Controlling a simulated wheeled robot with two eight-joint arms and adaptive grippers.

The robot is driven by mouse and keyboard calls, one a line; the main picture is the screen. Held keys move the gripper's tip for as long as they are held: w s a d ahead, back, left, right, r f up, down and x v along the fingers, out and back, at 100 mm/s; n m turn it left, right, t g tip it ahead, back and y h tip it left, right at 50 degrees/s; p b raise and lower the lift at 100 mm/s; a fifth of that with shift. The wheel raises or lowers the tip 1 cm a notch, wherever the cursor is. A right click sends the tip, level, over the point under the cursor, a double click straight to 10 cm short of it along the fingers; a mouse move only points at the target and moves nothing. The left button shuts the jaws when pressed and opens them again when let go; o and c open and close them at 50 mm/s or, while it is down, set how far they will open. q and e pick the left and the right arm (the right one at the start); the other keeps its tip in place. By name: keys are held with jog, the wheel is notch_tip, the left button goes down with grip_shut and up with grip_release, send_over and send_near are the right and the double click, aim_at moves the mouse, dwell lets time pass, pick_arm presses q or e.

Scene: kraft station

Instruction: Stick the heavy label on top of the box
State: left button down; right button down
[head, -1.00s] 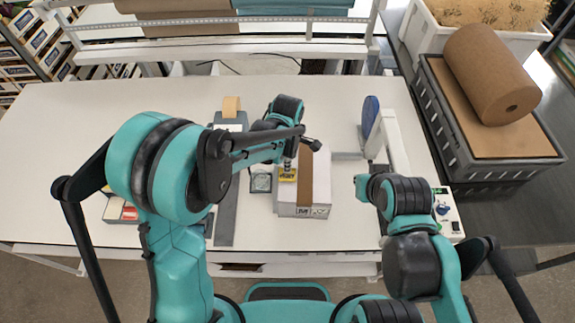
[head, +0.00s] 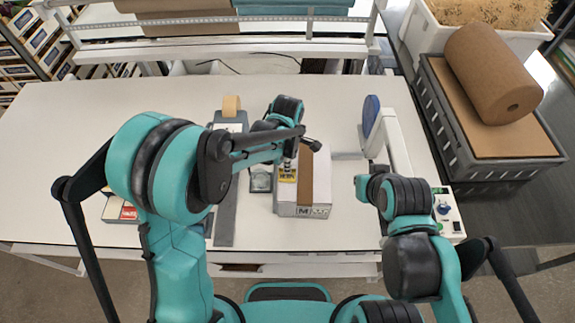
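A white box (head: 318,190) with a brown tape strip (head: 306,180) along its top stands on the table right of centre. A yellow label (head: 287,175) lies on or just above the left part of the box top. My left gripper (head: 289,163) is directly over the label; its fingers are small and partly hidden by my arm, so I cannot tell whether they grip it. My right arm is at the right of the table, and its gripper fingers are not clearly visible.
A grey scale-like device (head: 260,180) sits left of the box. A white machine with a blue disc (head: 371,115) stands to the right. A label tray (head: 122,210) is at the left front. The far left table is clear.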

pick_arm(q)
jog(key=shift+f, duration=0.1)
jog(key=c, duration=1.6)
grip_release()
jog(key=shift+c, duration=0.2)
jog(key=shift+r+p, duration=1.3)
jog(key=shift+r, duration=1)
